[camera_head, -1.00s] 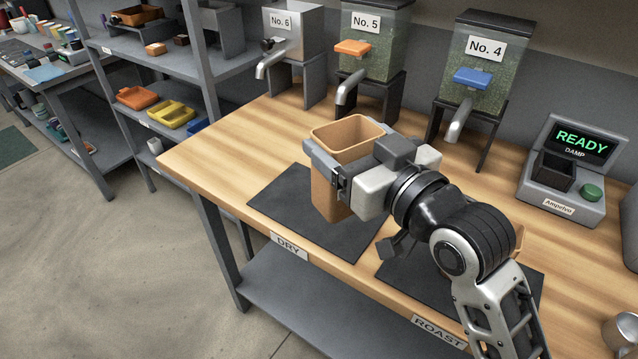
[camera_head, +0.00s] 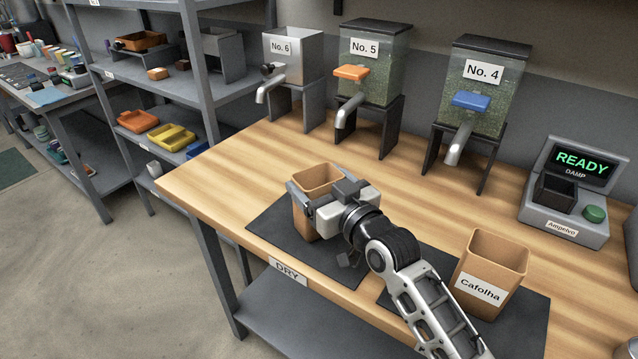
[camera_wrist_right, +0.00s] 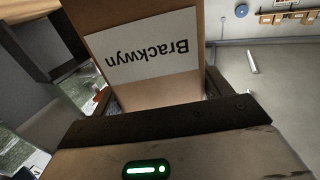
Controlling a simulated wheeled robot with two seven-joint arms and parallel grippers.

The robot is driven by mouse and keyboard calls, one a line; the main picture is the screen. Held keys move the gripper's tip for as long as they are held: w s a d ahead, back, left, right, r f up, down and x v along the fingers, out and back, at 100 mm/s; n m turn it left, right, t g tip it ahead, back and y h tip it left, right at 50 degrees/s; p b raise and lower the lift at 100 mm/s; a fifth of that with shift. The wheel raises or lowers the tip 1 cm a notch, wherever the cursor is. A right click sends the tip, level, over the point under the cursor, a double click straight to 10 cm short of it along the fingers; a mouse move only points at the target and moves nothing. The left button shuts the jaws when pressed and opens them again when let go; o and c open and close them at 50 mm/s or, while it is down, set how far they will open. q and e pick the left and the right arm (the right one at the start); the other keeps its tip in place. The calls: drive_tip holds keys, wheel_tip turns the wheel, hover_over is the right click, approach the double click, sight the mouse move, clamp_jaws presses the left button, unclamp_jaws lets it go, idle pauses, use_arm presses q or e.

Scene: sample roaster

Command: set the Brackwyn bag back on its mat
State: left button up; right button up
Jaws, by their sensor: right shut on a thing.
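The Brackwyn bag (camera_head: 303,222), a tan open-topped container, stands upright over the dark mat (camera_head: 272,232) at the DRY label (camera_head: 289,271). Its base is low over the mat's back part; I cannot tell for sure whether it touches. My right gripper (camera_head: 316,203) is shut on the bag from the right, near its upper half. In the right wrist view the bag's white label (camera_wrist_right: 147,50) reads Brackwyn upside down, with a finger on either side. My left gripper is not in view.
A Cafolha bag (camera_head: 490,268) stands on the second dark mat (camera_head: 527,318) to the right. Dispensers No. 6 (camera_head: 292,58), No. 5 (camera_head: 372,62) and No. 4 (camera_head: 484,88) line the back. A READY meter (camera_head: 565,195) stands at right. The bench's left part is clear.

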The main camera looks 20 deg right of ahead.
drive_tip(key=shift+f, duration=0.2)
drive_tip(key=o, duration=1.1)
drive_tip(key=shift+r, duration=0.15)
drive_tip(key=b+v, duration=0.1)
drive_tip(key=v, duration=1.1)
drive_tip(key=shift+a, duration=0.1)
